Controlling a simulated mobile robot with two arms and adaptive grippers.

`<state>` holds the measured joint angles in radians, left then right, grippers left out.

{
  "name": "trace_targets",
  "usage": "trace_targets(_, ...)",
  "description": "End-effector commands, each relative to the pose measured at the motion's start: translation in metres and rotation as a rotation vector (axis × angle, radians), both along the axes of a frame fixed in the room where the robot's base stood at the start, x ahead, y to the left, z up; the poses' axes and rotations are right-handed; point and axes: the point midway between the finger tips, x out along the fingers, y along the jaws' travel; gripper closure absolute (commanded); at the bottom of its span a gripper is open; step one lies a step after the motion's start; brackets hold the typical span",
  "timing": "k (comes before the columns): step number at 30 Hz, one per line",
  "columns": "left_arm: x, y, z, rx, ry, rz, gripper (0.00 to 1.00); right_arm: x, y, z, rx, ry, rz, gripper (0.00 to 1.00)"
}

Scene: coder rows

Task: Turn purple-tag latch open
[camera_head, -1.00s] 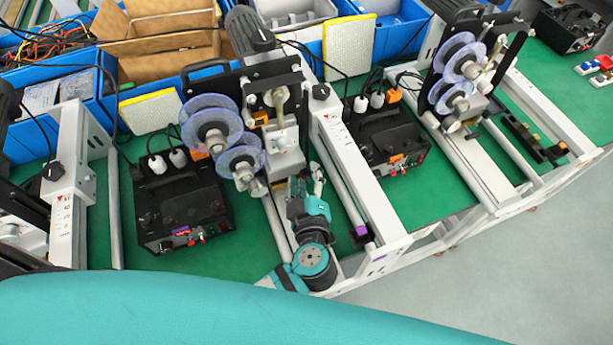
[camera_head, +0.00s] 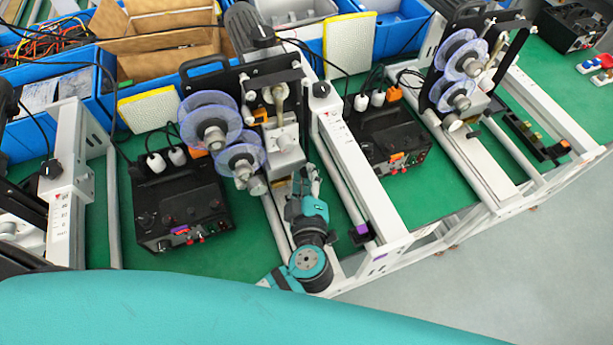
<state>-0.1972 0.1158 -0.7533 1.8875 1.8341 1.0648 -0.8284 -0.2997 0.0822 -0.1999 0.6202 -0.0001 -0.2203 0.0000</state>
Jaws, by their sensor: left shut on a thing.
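The middle coder (camera_head: 285,155) stands on the green table and has two clear blue spools on its left. A purple tag (camera_head: 362,229) sits on its right rail, and a purple strip shows on the rail's front end. My left gripper (camera_head: 307,174) reaches up from the front, between the coder's rails, just below its grey metal block. Its fingers are shut on a small part there, apparently the latch. The fingers hide most of that part, so its angle cannot be told. My right gripper is not in view.
A black control box (camera_head: 180,215) with cables stands left of the coder; another (camera_head: 390,137) stands to its right. More coders stand at the far left and right (camera_head: 470,95). Blue bins (camera_head: 30,140) and cardboard line the back. The table's front edge is at lower right.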

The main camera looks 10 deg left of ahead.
Motion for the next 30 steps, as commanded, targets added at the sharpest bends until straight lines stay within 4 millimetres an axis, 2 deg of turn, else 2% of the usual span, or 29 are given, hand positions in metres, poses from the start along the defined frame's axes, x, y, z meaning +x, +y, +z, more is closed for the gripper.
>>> trace_targets(18, -0.001, 0.001, -0.011, -0.453, -0.302, 0.002, 1.00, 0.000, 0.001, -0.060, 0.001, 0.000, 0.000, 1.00)
trace_targets(30, -0.001, 0.001, -0.009, -0.647, -0.434, 0.001, 1.00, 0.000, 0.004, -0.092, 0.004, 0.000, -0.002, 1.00)
